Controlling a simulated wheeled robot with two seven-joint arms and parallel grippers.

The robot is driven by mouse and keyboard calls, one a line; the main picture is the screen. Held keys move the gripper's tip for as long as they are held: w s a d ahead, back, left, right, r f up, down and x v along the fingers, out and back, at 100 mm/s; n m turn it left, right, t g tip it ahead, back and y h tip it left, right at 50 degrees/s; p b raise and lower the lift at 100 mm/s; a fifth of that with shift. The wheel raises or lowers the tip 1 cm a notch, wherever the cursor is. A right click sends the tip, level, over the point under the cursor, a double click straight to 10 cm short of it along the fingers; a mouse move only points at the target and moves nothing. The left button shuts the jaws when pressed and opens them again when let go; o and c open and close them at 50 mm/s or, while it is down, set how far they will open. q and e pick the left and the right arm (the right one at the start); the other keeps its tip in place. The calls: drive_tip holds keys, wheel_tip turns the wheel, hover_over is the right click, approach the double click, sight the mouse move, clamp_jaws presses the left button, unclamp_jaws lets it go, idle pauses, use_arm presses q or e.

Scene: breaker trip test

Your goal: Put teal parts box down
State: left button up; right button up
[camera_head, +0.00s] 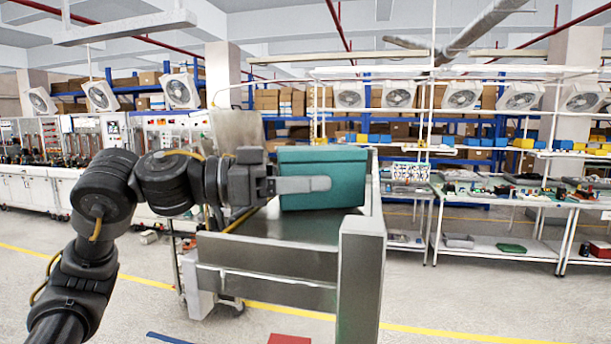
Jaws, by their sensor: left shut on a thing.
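The teal parts box (345,170) is in the middle of the head view, upright, at the top of a grey metal stand. My left gripper (305,185) comes in from the left and is shut on the box, with one finger lying flat across its near face. The far finger is hidden behind the box. The grey stand (270,258) has a dark flat top (300,227) under the box. I cannot tell whether the box's bottom touches this top or hangs just above it. My right gripper is not in view.
A grey post (361,275) rises at the stand's right front corner. An upright metal plate (237,132) stands behind my left wrist. Workbenches (500,192) with parts stand at the right, test cabinets (40,185) at the left. The floor with yellow lines is mostly open.

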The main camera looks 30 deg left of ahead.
use_arm(q)
drive_tip(key=shift+s, duration=0.1)
drive_tip(key=shift+d+f, duration=0.1)
drive_tip(key=shift+f, duration=0.2)
drive_tip(key=o, duration=1)
drive_tip(key=shift+c, duration=0.2)
drive_tip(key=shift+o, duration=1.1)
drive_tip(key=shift+r, duration=0.1)
drive_tip(key=shift+r, duration=0.2)
drive_tip(key=b+v, duration=0.5)
drive_tip(key=v, duration=0.7)
drive_tip(key=shift+d+f, duration=0.1)
